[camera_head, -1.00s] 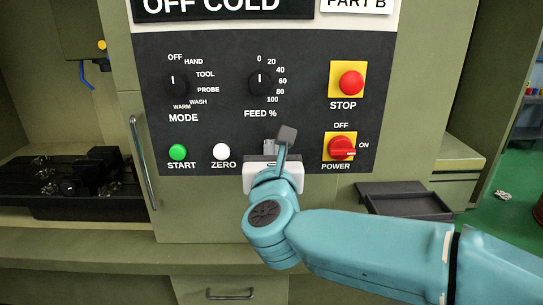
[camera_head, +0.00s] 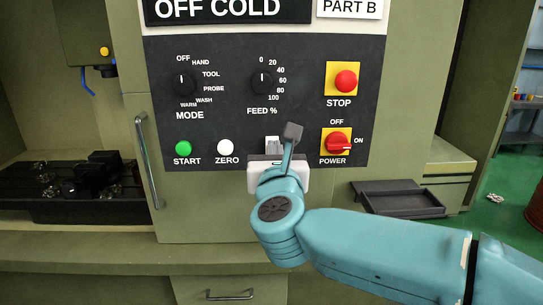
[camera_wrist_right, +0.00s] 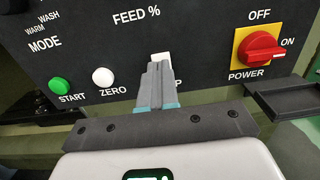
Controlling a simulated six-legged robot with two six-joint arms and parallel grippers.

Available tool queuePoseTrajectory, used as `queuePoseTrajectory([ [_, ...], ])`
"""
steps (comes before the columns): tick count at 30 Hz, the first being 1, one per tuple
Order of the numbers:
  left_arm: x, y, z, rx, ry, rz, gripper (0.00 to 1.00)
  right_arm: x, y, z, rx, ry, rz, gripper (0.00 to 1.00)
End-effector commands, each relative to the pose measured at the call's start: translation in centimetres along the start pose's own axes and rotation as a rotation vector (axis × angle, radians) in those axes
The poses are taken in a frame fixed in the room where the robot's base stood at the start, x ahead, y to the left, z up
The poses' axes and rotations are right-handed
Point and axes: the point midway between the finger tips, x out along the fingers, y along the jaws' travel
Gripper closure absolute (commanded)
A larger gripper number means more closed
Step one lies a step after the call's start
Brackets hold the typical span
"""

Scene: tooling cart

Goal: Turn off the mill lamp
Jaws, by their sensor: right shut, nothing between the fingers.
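The dark control panel (camera_head: 310,90) of the mill fills the middle of the head view. My right gripper (camera_head: 272,148) is in front of its lower row, between the white ZERO button (camera_head: 225,147) and the red POWER knob (camera_head: 338,143). In the right wrist view the gripper (camera_wrist_right: 159,72) is shut and empty. A small white piece (camera_wrist_right: 160,57), perhaps the lamp switch, shows just beyond its fingertips. Only a letter P of the label there is visible; the rest is hidden. I cannot tell whether the fingers touch the white piece. My left gripper is out of view.
The green START button (camera_head: 183,148) is at the left of the row, and the red STOP button (camera_head: 346,80) is above POWER. MODE (camera_head: 182,84) and FEED (camera_head: 262,83) dials sit higher. A door handle (camera_head: 147,160) stands left, a dark tray (camera_head: 398,198) right.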

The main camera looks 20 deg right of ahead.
Motion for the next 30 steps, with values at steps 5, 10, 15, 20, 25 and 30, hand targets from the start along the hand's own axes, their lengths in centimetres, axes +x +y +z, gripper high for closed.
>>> queuePoseTrajectory([
  [5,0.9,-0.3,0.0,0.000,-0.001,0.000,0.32,-2.3,0.0,0.3,0.002,-0.003,0.003,1.00],
  [10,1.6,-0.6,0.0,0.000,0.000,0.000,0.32,-5.1,-0.1,0.7,0.003,-0.003,0.004,1.00],
  [15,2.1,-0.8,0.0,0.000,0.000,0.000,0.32,-7.9,-0.1,1.3,0.002,-0.003,0.003,1.00],
  [20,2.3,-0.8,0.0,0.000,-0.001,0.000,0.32,-9.4,-0.1,1.5,0.000,-0.001,0.002,1.00],
  [25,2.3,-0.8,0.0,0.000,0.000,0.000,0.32,-9.8,-0.1,1.6,0.000,0.000,0.000,1.00],
  [30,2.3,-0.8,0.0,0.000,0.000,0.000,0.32,-9.8,-0.1,1.6,0.000,0.000,0.000,1.00],
])
